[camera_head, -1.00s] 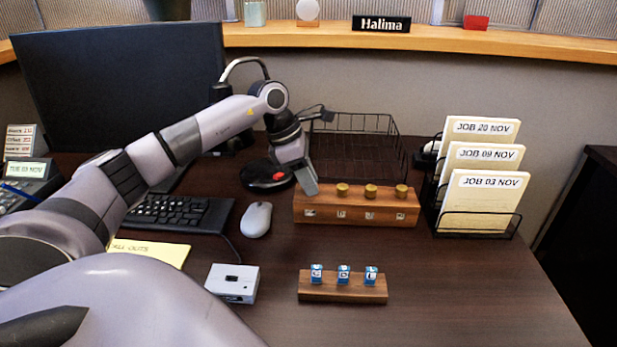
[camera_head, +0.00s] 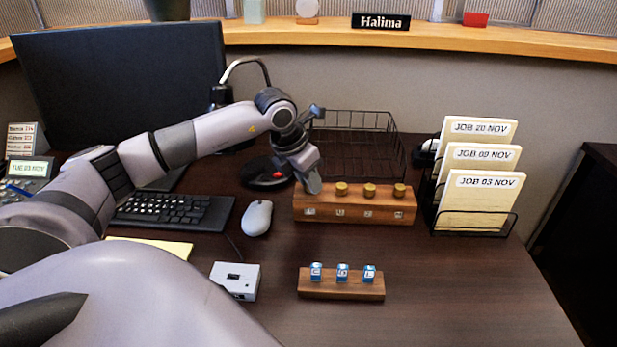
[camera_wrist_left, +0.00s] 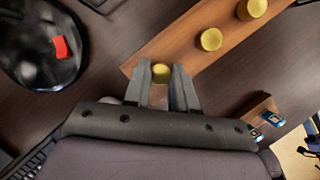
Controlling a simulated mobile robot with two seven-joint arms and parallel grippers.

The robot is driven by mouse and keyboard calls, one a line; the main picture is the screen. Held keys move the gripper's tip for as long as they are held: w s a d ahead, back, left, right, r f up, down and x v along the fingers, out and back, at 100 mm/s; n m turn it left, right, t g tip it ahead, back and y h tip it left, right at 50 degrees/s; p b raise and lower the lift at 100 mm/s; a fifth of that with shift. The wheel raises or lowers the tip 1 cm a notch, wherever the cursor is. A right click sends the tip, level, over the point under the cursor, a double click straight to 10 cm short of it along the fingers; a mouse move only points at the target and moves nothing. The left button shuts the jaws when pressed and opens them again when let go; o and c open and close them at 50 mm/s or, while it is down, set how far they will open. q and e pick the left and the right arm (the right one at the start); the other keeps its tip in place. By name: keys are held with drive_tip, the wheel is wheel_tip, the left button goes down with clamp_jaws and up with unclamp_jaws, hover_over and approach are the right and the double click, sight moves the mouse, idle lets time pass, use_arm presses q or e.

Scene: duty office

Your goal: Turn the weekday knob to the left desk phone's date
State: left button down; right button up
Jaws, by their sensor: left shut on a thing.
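The wooden knob block (camera_head: 355,212) stands mid-desk with a row of brass knobs on top. My left gripper (camera_head: 313,188) reaches down over its left end and hides the leftmost knob in the head view. In the left wrist view that brass knob (camera_wrist_left: 161,73) sits between the fingertips of my left gripper (camera_wrist_left: 162,84), which are shut on it. The small windows on the block's front are too small to read. The left desk phone (camera_head: 28,170) is at the far left, its display seemingly reading TUE 03 NOV. My right gripper is not in view.
A wire basket (camera_head: 352,150) stands behind the block. A file rack (camera_head: 470,225) with JOB 20, 09 and 03 NOV cards is to the right. A small wooden stand (camera_head: 341,286) with blue cubes, a grey box (camera_head: 236,280) and a mouse (camera_head: 257,217) lie nearer.

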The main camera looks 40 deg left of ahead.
sight(299, 198)
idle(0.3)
use_arm(q)
drive_tip(key=c, duration=0.9)
unclamp_jaws()
drive_tip(key=shift+r, duration=0.15)
drive_tip(key=shift+v, duration=3.5)
drive_tip(key=shift+d, duration=0.1)
drive_tip(key=shift+s, duration=0.1)
